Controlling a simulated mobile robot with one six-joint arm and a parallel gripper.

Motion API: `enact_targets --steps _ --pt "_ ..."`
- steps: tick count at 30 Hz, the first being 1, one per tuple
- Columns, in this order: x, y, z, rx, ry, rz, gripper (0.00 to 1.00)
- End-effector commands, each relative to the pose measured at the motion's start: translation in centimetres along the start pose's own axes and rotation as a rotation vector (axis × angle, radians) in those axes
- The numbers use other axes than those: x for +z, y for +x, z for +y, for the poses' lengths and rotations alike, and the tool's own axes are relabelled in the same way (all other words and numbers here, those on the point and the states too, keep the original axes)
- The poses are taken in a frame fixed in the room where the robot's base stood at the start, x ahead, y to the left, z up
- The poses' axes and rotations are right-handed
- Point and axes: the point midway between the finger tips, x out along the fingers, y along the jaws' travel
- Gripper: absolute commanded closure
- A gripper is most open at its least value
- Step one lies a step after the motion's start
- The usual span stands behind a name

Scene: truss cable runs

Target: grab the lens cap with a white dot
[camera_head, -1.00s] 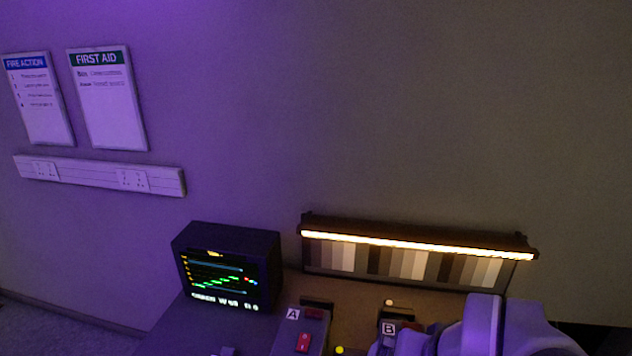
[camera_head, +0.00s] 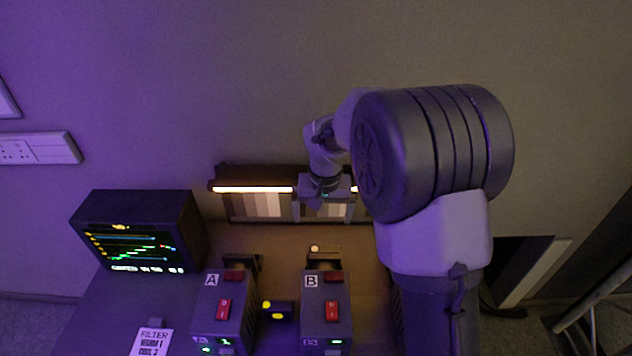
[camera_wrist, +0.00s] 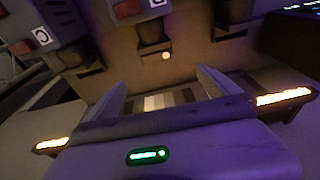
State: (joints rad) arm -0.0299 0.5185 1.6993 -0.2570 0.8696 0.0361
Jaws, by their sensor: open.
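A small white dot (camera_head: 315,248) shows at the far end of the camera unit marked B (camera_head: 326,308), by its dark lens end. The dark cap body around it is hard to tell from the lens and bracket. In the wrist view the white dot (camera_wrist: 166,56) lies ahead of my gripper (camera_wrist: 163,80), just beyond the gap between the fingers. My gripper is open and empty. In the head view my gripper (camera_head: 322,203) is above and beyond the dot, in front of the striped chart, apart from the cap.
A dark piece with yellow dots (camera_head: 277,309) lies between unit A (camera_head: 222,312) and unit B. A monitor (camera_head: 138,240) stands at left. A lit lamp bar (camera_head: 250,189) tops the grey striped chart (camera_head: 252,206) behind my gripper. Another labelled unit (camera_wrist: 45,40) shows in the wrist view.

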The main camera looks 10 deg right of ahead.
Motion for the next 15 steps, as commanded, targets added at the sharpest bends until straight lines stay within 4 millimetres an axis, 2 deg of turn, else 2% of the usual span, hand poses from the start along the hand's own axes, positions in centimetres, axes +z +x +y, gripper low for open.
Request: enact_targets --steps 3,5,12,15 --pt "-1.1 2.6 -0.2 0.018 -0.018 -0.024 0.00" --pt "-1.1 3.8 -0.2 0.022 -0.021 -0.028 0.00" --pt "-0.8 11.1 0.1 0.022 -0.021 -0.030 0.00" --pt "-0.7 13.5 0.1 0.022 -0.021 -0.030 0.00"
